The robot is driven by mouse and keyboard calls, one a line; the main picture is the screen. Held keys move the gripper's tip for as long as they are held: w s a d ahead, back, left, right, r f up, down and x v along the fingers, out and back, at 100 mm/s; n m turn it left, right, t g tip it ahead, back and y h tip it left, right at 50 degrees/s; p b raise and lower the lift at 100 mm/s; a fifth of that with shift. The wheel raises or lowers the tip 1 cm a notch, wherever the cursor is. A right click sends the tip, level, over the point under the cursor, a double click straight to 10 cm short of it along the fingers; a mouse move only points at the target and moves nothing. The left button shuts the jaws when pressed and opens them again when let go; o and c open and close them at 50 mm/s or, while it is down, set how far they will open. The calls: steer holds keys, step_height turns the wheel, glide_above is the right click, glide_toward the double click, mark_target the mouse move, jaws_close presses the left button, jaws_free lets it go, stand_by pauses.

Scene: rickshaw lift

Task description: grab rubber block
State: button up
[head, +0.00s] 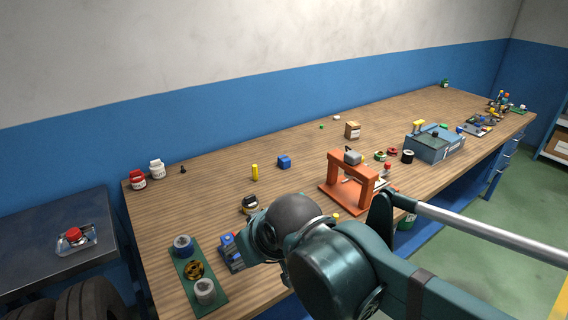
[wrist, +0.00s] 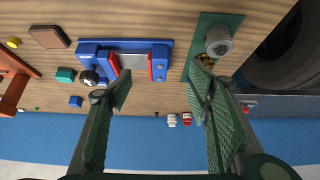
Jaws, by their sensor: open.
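No block is marked as rubber, and I cannot tell which one it is. The wrist view shows a flat dark brown block (wrist: 48,37), a small teal block (wrist: 65,75) and a blue cube (wrist: 75,101) on the bench, all left of my gripper (wrist: 160,80). The blue cube also shows in the head view (head: 284,162); my arm seems to hide the other two there. My gripper is open and empty, its fingers spread over the bench beside a blue vise (wrist: 125,45) with red jaws. My arm hides the fingers in the head view.
A green board (wrist: 205,22) with round parts lies right of the vise. A yellow cylinder (head: 255,172) stands near the cube. The back middle is mostly clear.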

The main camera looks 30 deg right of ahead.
steer(key=w+d+r+n+g+p, duration=0.2)
steer(key=w+d+r+n+p, duration=0.3)
steer(key=w+r, duration=0.65)
steer(key=n+g+p, duration=0.5)
steer(key=n+p, duration=0.7)
steer(key=p, duration=0.1)
glide_above(285, 157)
step_height(285, 157, down, 15)
steer(key=shift+w+a+f, duration=0.1)
steer(key=shift+a, duration=0.05)
steer(key=shift+d+f+n, duration=0.3)
steer(key=shift+f, duration=0.05)
